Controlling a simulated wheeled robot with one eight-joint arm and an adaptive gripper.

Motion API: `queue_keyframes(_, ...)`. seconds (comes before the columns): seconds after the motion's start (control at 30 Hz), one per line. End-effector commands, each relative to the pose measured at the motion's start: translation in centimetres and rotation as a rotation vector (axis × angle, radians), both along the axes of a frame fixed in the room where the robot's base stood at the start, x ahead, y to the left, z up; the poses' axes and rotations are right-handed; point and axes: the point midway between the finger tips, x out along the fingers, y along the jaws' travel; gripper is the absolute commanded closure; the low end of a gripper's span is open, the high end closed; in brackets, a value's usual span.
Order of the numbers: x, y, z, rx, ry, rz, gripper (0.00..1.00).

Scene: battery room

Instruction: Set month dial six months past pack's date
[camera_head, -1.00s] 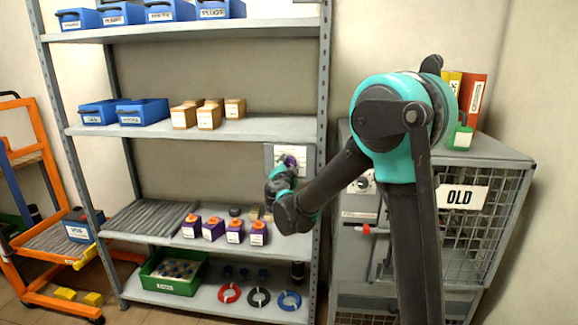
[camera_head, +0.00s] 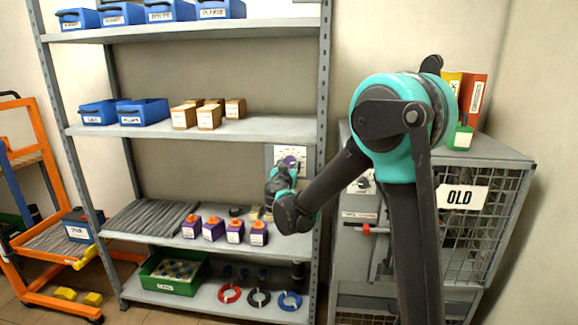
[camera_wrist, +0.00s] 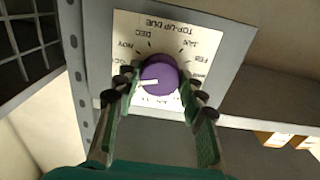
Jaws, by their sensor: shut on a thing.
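The month dial is a purple knob (camera_wrist: 160,75) with a white pointer line, on a white plate (camera_wrist: 205,40) lettered TOP-UP DUE; it also shows in the head view (camera_head: 291,161). In the wrist view the lettering is upside down, with DEC, JAN, FEB and NOV readable. The pointer lies toward the picture's left, below NOV; the month at its tip is hidden or unreadable. My gripper (camera_wrist: 160,92) is shut on the knob, one finger on each side. I cannot tell which thing is the dated pack; small purple boxes (camera_head: 235,232) carry white labels too small to read.
The plate is at the right post of a grey shelf unit (camera_head: 230,128). A wire-fronted cabinet (camera_head: 500,205) marked OLD, with a red handle (camera_head: 372,230), stands close on the right.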

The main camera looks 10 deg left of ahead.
Motion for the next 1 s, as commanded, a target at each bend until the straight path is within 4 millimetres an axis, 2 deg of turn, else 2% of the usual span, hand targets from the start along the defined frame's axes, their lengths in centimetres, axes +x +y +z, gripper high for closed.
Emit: queue_keyframes(1.0,-0.06,0.06,-0.09,-0.961,0.034,0.001,0.89)
